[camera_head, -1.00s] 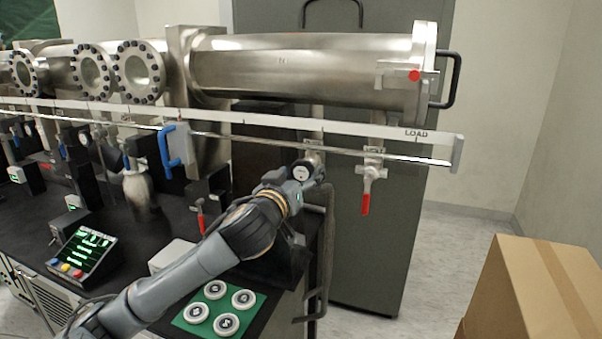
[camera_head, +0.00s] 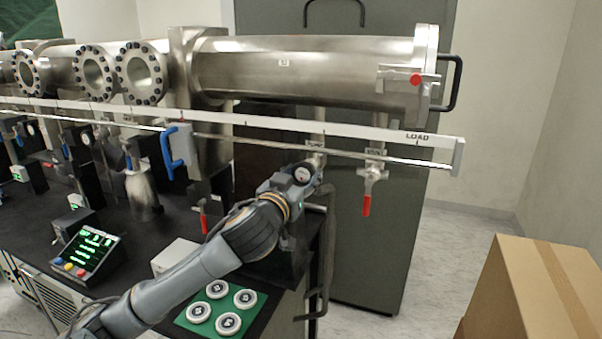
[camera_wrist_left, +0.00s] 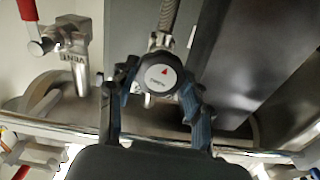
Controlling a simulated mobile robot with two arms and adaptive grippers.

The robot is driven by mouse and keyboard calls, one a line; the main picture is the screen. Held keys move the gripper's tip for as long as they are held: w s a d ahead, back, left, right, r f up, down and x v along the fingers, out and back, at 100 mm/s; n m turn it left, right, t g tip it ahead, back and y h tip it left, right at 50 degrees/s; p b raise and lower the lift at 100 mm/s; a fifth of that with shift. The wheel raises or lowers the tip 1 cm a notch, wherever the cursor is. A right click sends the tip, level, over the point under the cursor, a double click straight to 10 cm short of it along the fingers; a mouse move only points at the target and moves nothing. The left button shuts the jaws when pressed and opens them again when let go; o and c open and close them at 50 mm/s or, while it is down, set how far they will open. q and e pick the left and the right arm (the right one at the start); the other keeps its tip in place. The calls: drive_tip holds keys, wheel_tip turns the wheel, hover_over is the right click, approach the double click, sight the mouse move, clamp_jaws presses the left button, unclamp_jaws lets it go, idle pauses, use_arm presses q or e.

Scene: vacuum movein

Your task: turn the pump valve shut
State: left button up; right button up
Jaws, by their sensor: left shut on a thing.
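The pump valve's round black knob (camera_wrist_left: 160,78), with a white face and a red triangle, is in the middle of the left wrist view. My left gripper (camera_wrist_left: 158,88) is shut on it, with one blue-and-black finger on each side of its rim. In the head view my left gripper (camera_head: 316,166) is below the long rail, at the pipe left of the red-handled valve. There the wrist and fingers mostly hide the knob. The right gripper is not in view.
A valve (camera_head: 373,172) with a red lever hangs right of my gripper. The white rail (camera_head: 360,130) marked LOAD runs just above, under a steel chamber (camera_head: 300,65). A blue handle (camera_head: 172,148) is on the left. A cardboard box (camera_head: 535,295) stands at the lower right.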

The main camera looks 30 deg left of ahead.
use_arm(q)
drive_tip(key=m+p, duration=0.1)
drive_tip(key=m, duration=0.2)
drive_tip(key=shift+r+m+p, duration=0.1)
drive_tip(key=shift+m+p, duration=0.2)
drive_tip(key=shift+m, duration=0.1)
drive_tip(key=m+p, duration=0.2)
drive_tip(key=m, duration=0.2)
drive_tip(key=shift+m, duration=0.3)
drive_tip(key=m+p, duration=0.2)
drive_tip(key=m, duration=0.2)
drive_tip(key=shift+m, duration=0.3)
drive_tip(key=m+p, duration=0.2)
drive_tip(key=m, duration=0.1)
drive_tip(key=shift+m, duration=0.3)
drive_tip(key=m+p, duration=0.3)
drive_tip(key=m, duration=0.1)
drive_tip(key=m+p, duration=0.2)
drive_tip(key=m, duration=0.2)
drive_tip(key=m+p, duration=0.3)
drive_tip(key=m, duration=0.1)
drive_tip(key=shift+r+m, duration=0.1)
drive_tip(key=shift+m, duration=0.2)
drive_tip(key=shift+m+p, duration=1)
drive_tip(key=shift+m, duration=0.9)
